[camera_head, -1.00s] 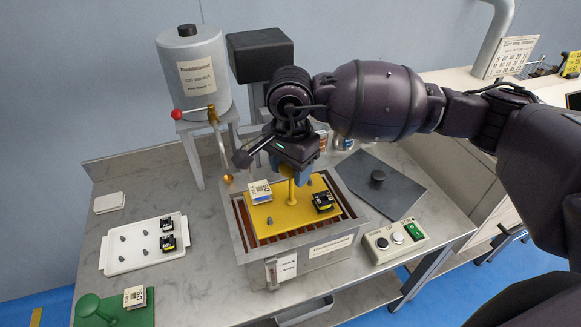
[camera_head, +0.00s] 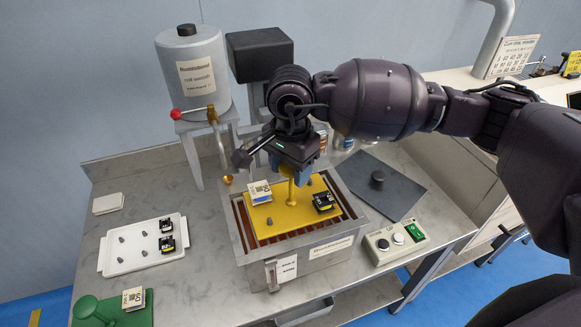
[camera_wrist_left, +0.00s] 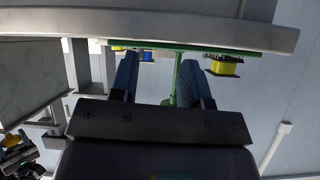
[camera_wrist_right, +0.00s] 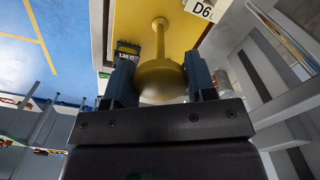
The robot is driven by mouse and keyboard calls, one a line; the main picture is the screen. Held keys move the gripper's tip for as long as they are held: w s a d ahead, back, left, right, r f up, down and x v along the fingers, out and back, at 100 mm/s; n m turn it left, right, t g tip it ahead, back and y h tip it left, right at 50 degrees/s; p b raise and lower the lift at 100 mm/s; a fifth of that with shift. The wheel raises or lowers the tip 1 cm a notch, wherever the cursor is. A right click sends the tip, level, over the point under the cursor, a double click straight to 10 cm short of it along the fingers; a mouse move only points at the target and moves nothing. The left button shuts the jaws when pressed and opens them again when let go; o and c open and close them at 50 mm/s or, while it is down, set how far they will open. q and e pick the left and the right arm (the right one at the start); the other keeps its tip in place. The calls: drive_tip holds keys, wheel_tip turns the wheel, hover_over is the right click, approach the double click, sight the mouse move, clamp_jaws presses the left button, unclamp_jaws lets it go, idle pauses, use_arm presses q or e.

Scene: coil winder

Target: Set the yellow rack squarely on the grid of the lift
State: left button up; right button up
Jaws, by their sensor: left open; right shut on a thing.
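The yellow rack (camera_head: 283,222) is a flat plate with a central post and round knob, carrying a few small coil parts. It lies over the grid (camera_head: 245,232) of brown slats, within the grey rim of the lift (camera_head: 236,243). Slats show along its left and front sides; whether it touches them I cannot tell. My right gripper (camera_head: 298,176) is above the rack's middle, shut on its knob; the knob (camera_wrist_right: 160,80) sits between both fingers in the right wrist view.
A white tray (camera_head: 112,262) with small parts and a green rack (camera_head: 110,312) stand at left. A tank (camera_head: 196,75) with a tap stands behind. A dark lid (camera_head: 400,190) and a button box (camera_head: 385,250) are at right.

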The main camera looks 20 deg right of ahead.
drive_tip(key=shift+f+b, duration=0.65)
drive_tip(key=shift+f, duration=0.2)
idle(0.3)
drive_tip(key=o, duration=1.4)
drive_tip(key=shift+o, duration=0.2)
wheel_tip(320, 180, up, 11)
drive_tip(key=shift+f, duration=0.1)
drive_tip(key=shift+s, duration=0.1)
